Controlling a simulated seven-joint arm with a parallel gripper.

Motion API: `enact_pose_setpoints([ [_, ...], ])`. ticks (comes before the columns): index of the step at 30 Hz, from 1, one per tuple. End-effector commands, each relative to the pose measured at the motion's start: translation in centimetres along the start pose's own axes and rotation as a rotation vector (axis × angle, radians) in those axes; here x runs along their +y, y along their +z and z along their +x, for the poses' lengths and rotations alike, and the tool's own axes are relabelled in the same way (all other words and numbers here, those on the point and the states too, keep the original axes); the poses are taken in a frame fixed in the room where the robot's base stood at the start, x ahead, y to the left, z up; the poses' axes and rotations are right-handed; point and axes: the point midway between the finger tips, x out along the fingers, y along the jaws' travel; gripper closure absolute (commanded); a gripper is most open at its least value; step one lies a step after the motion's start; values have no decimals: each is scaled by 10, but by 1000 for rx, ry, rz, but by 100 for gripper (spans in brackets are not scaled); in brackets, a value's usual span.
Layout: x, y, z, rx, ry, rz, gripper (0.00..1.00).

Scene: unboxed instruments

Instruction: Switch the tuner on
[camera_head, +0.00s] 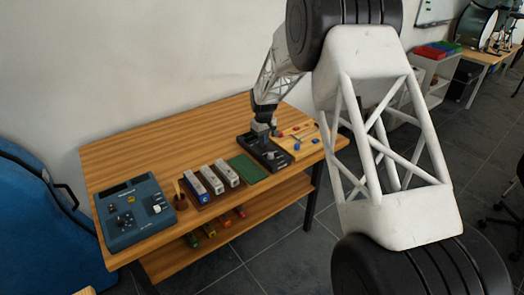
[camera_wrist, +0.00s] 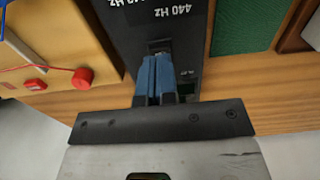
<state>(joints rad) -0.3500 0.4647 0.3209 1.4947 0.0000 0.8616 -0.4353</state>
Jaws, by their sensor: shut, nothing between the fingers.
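The black tuner (camera_head: 272,158) lies on the wooden table below my gripper (camera_head: 264,125) in the head view. In the wrist view the dark panel of the tuner (camera_wrist: 130,28) carries white "440 Hz" lettering. My gripper (camera_wrist: 154,62) is shut and empty, with its blue fingertips together over the panel. A small slot or switch (camera_wrist: 158,45) shows just past the fingertips. The fingers cover part of it, so I cannot tell its position or whether they touch it.
A wooden board (camera_head: 301,139) with red and blue pieces lies right of the tuner. A green mat (camera_head: 247,168) and several boxed units (camera_head: 211,180) lie to its left. A blue device with knobs (camera_head: 135,211) stands at the table's left end.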

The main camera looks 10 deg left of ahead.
Motion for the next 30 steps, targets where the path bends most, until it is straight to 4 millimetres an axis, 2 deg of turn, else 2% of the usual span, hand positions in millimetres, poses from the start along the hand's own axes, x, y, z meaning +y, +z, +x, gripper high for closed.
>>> enact_pose_setpoints([
  [30,0,0,11,0,0,0,100],
])
